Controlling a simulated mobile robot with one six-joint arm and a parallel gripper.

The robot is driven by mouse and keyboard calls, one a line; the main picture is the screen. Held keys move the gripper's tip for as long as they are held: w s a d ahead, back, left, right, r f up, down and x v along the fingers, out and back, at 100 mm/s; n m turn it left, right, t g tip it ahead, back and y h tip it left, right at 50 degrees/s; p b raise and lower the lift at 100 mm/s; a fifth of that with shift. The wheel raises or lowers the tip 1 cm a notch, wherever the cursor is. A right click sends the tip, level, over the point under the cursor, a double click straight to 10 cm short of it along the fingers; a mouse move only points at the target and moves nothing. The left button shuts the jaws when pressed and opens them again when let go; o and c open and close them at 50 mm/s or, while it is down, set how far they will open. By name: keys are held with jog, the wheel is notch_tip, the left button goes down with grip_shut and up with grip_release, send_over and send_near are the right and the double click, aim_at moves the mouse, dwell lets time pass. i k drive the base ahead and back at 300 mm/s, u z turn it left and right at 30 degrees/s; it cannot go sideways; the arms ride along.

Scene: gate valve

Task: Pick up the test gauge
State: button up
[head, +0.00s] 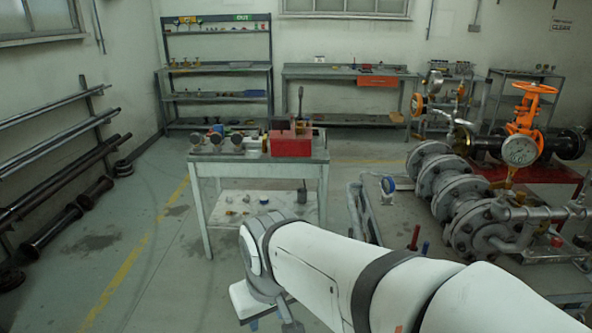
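Several small round gauges stand in a row on the left of the grey work table, among them a left one (196,139), a middle one (215,138) and a right one (237,139). A larger white-faced gauge (520,150) sits on the pipework at the right, below an orange handwheel. I cannot tell from this view which is the test gauge. My white arm reaches in from the lower right and bends down at its wrist in front of the table. My gripper's fingers do not show.
The work table (205,170) also carries a red box (291,143) and has a lower shelf with small parts. Flanged pipe (462,205) fills the right. Pipe racks (50,150) line the left wall. Shelves (218,75) stand behind. Floor left of the table is clear.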

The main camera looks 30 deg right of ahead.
aim_at(387, 184)
jog(key=u, duration=0.05)
jog(key=i, duration=2.65)
jog(key=z, duration=2.95)
jog(key=i, duration=1)
jog(key=u, duration=0.05)
